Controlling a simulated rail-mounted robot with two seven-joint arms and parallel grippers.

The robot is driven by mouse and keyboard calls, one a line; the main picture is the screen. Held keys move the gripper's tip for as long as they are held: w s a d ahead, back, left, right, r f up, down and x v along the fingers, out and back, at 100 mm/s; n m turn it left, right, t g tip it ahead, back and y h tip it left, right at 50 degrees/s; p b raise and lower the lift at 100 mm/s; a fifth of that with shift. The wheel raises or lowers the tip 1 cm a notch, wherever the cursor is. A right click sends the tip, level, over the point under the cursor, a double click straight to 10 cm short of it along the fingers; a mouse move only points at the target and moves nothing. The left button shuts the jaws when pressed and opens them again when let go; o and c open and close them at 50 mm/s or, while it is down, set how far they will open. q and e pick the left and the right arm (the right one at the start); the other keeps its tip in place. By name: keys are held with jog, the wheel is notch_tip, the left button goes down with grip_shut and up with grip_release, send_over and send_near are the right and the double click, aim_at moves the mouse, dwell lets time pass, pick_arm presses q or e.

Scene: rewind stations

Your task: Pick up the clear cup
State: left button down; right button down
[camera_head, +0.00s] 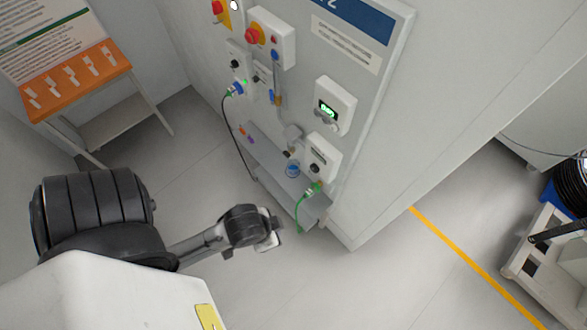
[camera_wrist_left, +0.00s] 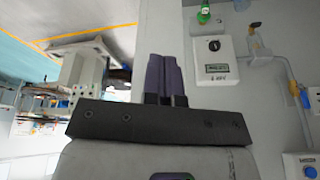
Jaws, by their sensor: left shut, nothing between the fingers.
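A small clear cup (camera_head: 292,169) with something blue in it stands on the narrow grey shelf (camera_head: 262,160) on the front of the wall panel, in the head view. My left gripper (camera_head: 274,236) is below and to the left of the cup, apart from it, in front of the shelf. In the left wrist view its two dark fingers (camera_wrist_left: 166,76) are together with nothing between them. I cannot make out the cup in the left wrist view. My right gripper is in neither view.
Above the shelf are switch boxes and a display box (camera_head: 334,107). An orange-topped table (camera_head: 77,80) stands at the left. Open floor lies around my left gripper.

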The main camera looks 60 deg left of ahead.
pick_arm(q)
jog(key=c, duration=1.4)
grip_release()
jog(key=shift+d, duration=0.15)
jog(key=o, duration=1.2)
jog(key=shift+a, duration=0.2)
jog(key=shift+o, duration=1)
jog(key=shift+d, duration=0.1)
